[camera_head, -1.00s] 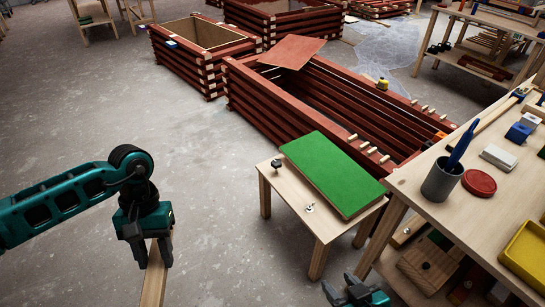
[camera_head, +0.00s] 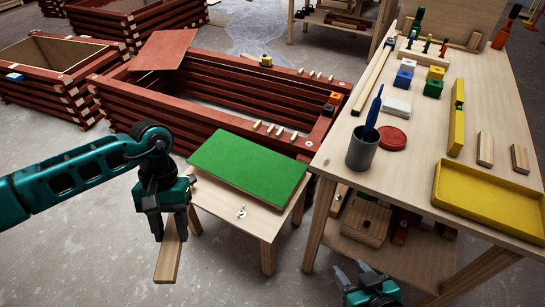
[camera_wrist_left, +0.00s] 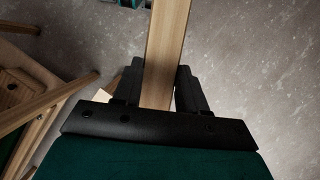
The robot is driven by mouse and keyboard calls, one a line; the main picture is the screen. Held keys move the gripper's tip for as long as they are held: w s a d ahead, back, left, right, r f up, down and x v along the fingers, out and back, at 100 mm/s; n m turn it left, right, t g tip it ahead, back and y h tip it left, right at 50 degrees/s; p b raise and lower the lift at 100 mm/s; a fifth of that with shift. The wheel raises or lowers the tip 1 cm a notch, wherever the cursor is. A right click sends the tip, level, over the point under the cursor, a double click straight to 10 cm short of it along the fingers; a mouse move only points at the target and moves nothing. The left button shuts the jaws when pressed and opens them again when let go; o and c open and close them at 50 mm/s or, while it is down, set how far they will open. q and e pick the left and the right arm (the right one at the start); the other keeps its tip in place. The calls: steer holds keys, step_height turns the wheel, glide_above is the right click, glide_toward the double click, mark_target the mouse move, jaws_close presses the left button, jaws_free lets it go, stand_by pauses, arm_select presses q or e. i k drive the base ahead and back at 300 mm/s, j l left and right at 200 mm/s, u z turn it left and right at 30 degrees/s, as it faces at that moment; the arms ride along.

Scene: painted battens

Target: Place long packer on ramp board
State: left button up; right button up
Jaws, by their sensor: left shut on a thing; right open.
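My left gripper (camera_head: 165,225) is shut on a long pale wooden piece, which looks like the long packer (camera_head: 170,262). It hangs down from the jaws over the floor, left of the small table. In the left wrist view the packer (camera_wrist_left: 166,45) runs between the two dark fingers (camera_wrist_left: 158,92). A green board (camera_head: 248,168) lies on the small table, right of my left gripper. A red-brown board (camera_head: 165,50) rests tilted on the red crate's far left corner. I cannot tell which is the ramp board. My right gripper (camera_head: 365,285) is open and empty at the bottom edge.
The small wooden table (camera_head: 215,202) has a small metal fitting (camera_head: 241,212) at its front. The long red batten crate (camera_head: 205,118) stands behind it. The workbench (camera_head: 335,165) at right carries a grey cup (camera_head: 362,150), a red lid (camera_head: 393,138) and a yellow tray (camera_head: 440,192).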

mark_target(248, 162)
steer(key=i+j+z, duration=0.15)
steer(key=z, duration=0.3)
steer(key=i+j+z, duration=0.15)
steer(key=j+z, duration=0.3)
steer(key=i+j+z, duration=0.15)
steer(key=j+z, duration=0.2)
steer(key=i+j+z, duration=0.1)
steer(key=j+z, duration=0.25)
